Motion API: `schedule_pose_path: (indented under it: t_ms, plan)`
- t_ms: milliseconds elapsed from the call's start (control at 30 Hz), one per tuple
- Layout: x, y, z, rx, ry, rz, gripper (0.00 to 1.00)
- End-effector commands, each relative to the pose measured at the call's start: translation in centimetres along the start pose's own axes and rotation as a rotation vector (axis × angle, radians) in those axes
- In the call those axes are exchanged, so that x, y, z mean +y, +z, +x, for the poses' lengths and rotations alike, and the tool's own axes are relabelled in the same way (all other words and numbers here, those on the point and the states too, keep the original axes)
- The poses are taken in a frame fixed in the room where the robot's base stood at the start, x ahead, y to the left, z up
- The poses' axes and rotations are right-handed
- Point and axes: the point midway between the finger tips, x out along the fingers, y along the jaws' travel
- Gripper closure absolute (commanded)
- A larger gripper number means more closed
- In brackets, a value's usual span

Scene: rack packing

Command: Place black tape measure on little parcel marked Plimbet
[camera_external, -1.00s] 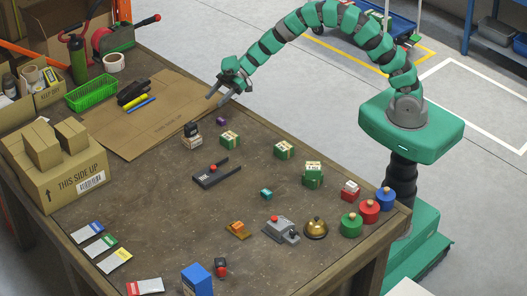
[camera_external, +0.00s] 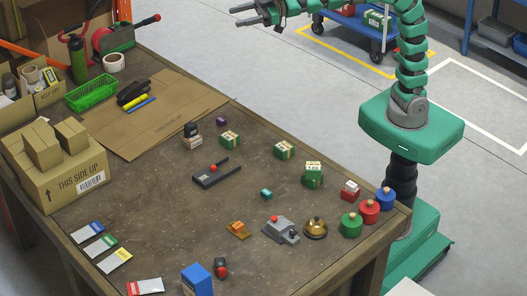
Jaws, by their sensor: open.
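A small black boxy thing, which looks like the black tape measure (camera_external: 191,129), rests on top of a little pale parcel (camera_external: 192,142) left of the middle of the bench. The print on this parcel is too small to read, so I cannot tell whether it says Plimbet. My gripper (camera_external: 236,16) is open and empty at the top of the view, high and well clear of both. Its two grey fingers point left.
Little green and white parcels (camera_external: 229,138) stand to the right on the bench. A dark forked holder (camera_external: 215,174), a brass bell (camera_external: 316,228) and coloured weights (camera_external: 351,225) stand nearer. Big cartons (camera_external: 62,180) are at the left. A flat cardboard sheet (camera_external: 165,125) lies behind.

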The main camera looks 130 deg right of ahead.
Motion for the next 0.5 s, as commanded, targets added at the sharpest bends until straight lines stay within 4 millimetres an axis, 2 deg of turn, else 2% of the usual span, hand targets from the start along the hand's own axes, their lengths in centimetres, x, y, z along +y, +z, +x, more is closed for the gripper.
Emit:
schedule_pose_path:
  t_ms: [33, 200, 400, 500]
  plan:
    - [-1.7, -2.4, -2.4, 0.011, -0.019, 0.023, 0.49]
    - [-6.5, -7.1, -10.0, -0.007, -0.109, 0.099, 0.49]
    - [-11.9, -10.4, -19.5, -0.038, -0.281, 0.166, 0.49]
    - [-13.8, -11.1, -23.0, -0.054, -0.358, 0.182, 0.49]
